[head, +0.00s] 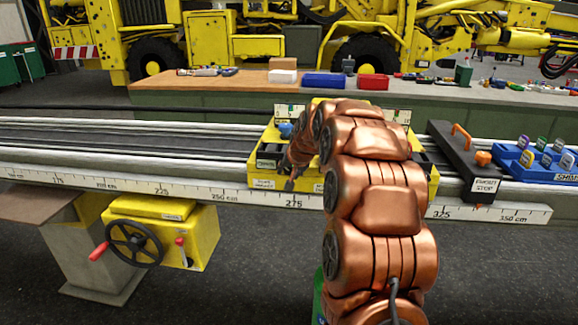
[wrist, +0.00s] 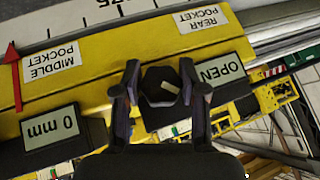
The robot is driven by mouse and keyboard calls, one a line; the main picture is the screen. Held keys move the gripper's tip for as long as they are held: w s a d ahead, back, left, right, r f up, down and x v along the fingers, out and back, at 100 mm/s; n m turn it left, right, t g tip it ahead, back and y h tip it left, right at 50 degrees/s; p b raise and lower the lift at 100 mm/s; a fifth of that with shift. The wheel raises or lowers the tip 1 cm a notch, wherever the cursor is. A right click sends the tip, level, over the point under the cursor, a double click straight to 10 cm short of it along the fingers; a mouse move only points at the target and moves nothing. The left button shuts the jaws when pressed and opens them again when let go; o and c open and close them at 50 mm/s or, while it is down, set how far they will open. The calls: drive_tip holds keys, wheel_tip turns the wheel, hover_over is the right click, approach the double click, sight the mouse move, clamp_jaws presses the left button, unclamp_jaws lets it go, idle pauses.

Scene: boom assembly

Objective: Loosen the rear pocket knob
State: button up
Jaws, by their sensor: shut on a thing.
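In the wrist view a dark faceted knob (wrist: 160,86) with a pale pointer line sits on the yellow carriage (wrist: 110,80). A label reading "REAR POCKET" (wrist: 201,18) lies just above it. A small display (wrist: 222,70) beside the knob reads "OPEN". My gripper (wrist: 166,80) has one finger on each side of the knob and is shut on it. In the head view my copper arm reaches down to the yellow carriage (head: 263,180) on the rail; the arm hides much of the carriage, and the knob cannot be made out there.
A "MIDDLE POCKET" label (wrist: 52,60), a red pointer (wrist: 12,62) and a "0 mm" display (wrist: 52,127) are on the carriage. A black front stop (head: 468,165) with an orange handle and a blue shim tray (head: 540,172) stand to the right. A crank box (head: 165,230) hangs below left.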

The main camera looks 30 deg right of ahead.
drive_tip(key=shift+d+r+n+g+h+p, duration=0.1)
drive_tip(key=shift+r+n+g+h+p, duration=0.2)
drive_tip(key=shift+g+h, duration=0.35)
drive_tip(key=shift+w+f+n+g+h, duration=0.15)
drive_tip(key=shift+n+g+h, duration=0.35)
drive_tip(key=shift+g+h, duration=0.5)
drive_tip(key=n+g+h+b, duration=0.2)
drive_tip(key=g+h, duration=0.1)
drive_tip(key=h, duration=0.1)
drive_tip(key=shift+h, duration=0.25)
drive_tip(key=n+g+h, duration=0.1)
drive_tip(key=h, duration=0.1)
drive_tip(key=shift+g+h+b, duration=0.25)
drive_tip(key=shift+h+b, duration=0.1)
drive_tip(key=shift+h, duration=0.05)
drive_tip(key=n+g+h, duration=0.1)
drive_tip(key=n+h, duration=0.1)
drive_tip(key=shift+f+h, duration=0.1)
drive_tip(key=shift+h, duration=0.3)
drive_tip(key=n+g+h+b, duration=0.1)
drive_tip(key=h, duration=0.2)
drive_tip(key=shift+n, duration=0.4)
drive_tip(key=shift+n+h+b, duration=0.35)
drive_tip(key=shift+n+h, duration=0.05)
drive_tip(key=shift+r, duration=0.2)
drive_tip(key=o, duration=1.2)
drive_tip(key=shift+c, duration=0.2)
